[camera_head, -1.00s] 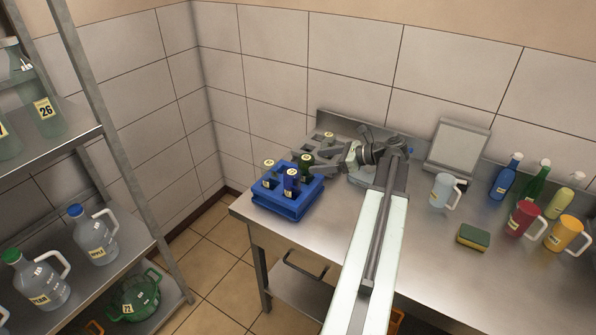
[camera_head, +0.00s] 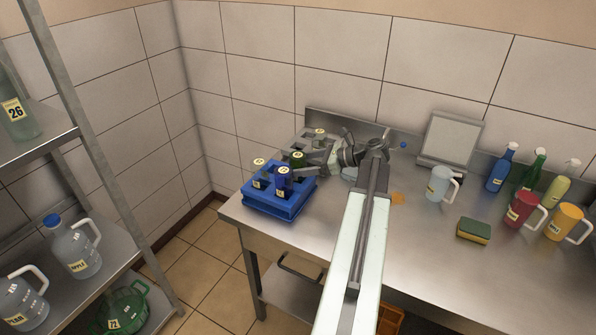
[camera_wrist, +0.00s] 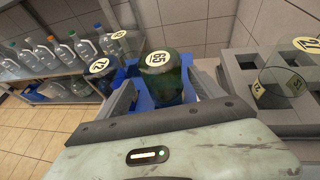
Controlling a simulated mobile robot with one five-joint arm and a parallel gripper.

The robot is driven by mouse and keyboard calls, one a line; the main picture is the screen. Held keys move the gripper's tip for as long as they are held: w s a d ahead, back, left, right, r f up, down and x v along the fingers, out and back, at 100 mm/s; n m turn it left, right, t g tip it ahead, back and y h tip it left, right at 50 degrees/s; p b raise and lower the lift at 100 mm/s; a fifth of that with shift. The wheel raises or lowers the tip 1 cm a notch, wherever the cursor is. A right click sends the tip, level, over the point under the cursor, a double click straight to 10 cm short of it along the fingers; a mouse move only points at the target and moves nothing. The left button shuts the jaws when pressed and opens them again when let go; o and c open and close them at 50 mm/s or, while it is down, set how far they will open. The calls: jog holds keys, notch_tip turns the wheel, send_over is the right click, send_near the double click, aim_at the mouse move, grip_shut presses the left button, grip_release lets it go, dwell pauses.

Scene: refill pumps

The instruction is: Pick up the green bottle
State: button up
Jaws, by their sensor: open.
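A dark green bottle (camera_wrist: 168,78) with a round yellow number label on top stands upright in the blue crate (camera_wrist: 142,92). In the head view this green bottle (camera_head: 298,161) is at the crate's back right, partly hidden. My gripper (camera_wrist: 165,90) is open, with one finger on each side of the bottle. I cannot tell whether a finger touches it. In the head view my gripper (camera_head: 318,170) reaches the crate from the right. Another green bottle (camera_head: 536,168), with a white spray top, stands at the back right of the steel table.
A dark blue bottle (camera_head: 283,182) and another labelled bottle (camera_head: 259,176) share the blue crate. A grey rack (camera_wrist: 243,88) holds a clear greenish jar (camera_wrist: 285,82) close to my right finger. A sponge (camera_head: 473,230) and jugs stand right of my arm.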

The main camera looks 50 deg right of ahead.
jog(key=b+x, duration=0.1)
jog(key=x, duration=0.5)
jog(key=shift+w+d+b, duration=0.1)
jog(key=shift+d+b, duration=0.1)
jog(key=shift+b, duration=0.2)
jog(key=c, duration=1.6)
notch_tip(320, 180, up, 10)
jog(key=p, duration=1)
